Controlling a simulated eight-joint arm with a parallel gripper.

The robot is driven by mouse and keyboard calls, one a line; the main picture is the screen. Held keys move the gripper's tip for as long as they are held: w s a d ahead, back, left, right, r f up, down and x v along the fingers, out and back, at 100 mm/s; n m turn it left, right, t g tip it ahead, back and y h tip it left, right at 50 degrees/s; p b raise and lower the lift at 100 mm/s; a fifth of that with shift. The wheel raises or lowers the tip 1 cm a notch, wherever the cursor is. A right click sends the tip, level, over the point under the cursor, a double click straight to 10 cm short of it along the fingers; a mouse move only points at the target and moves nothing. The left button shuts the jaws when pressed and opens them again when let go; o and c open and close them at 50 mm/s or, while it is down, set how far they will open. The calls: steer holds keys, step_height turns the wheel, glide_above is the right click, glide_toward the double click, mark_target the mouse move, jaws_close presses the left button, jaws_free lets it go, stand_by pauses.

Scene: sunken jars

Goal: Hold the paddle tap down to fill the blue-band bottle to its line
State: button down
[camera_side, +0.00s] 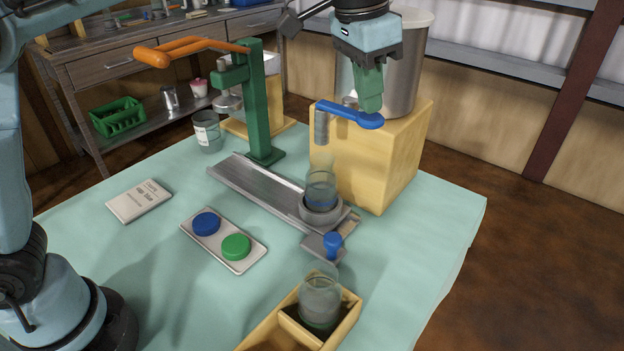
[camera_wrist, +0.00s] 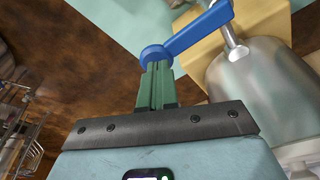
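The paddle tap (camera_side: 343,113) is a blue lever with a round end, on a wooden block below a steel tank. My gripper (camera_side: 371,103) points down with its green fingers together and empty. Its tips meet the paddle's round end and appear to touch it. The wrist view shows the closed fingers (camera_wrist: 157,66) against the blue disc of the paddle (camera_wrist: 155,53). A clear bottle (camera_side: 321,188) with a bluish band stands upright in a grey round holder (camera_side: 321,214), below the tap's grey spout (camera_side: 321,128). Its fill line and liquid level are too small to tell.
A green press (camera_side: 260,100) with an orange lever stands behind the metal rail (camera_side: 250,185). Blue and green lids lie on a tray (camera_side: 216,251). Another bottle (camera_side: 320,299) stands in a wooden crate (camera_side: 270,334) at the front. A jar (camera_side: 207,134) stands behind.

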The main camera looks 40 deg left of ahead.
steer(key=shift+f, duration=0.1)
steer(key=shift+f, duration=1.2)
stand_by(0.4)
stand_by(6.3)
